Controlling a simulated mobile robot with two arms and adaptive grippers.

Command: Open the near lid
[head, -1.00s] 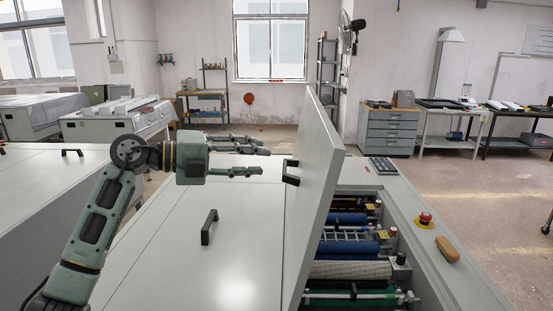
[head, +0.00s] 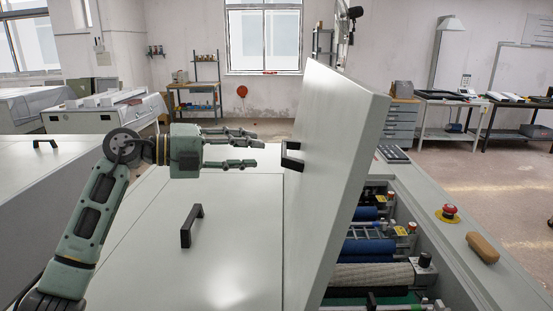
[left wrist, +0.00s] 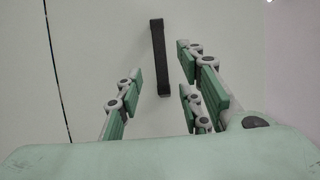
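A large pale lid (head: 345,140) stands steeply raised on the machine in the head view. Its black handle (head: 291,157) is on the face toward my left gripper. A second black handle (head: 191,226) sits on a flat, closed panel (head: 130,250) nearer and to the left. My left gripper (head: 255,150) is open and empty, its fingers pointing right, just left of the raised lid's handle and apart from it. In the left wrist view a dark handle bar (left wrist: 160,58) shows ahead, between the spread fingers (left wrist: 165,90). My right gripper is not in view.
Under the raised lid are several rollers (head: 372,247) in an open bay. A red stop button (head: 449,211) and a brown block (head: 482,247) sit on the right-hand rim. Another machine with a black handle (head: 45,143) is at the left. Floor is free at the right.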

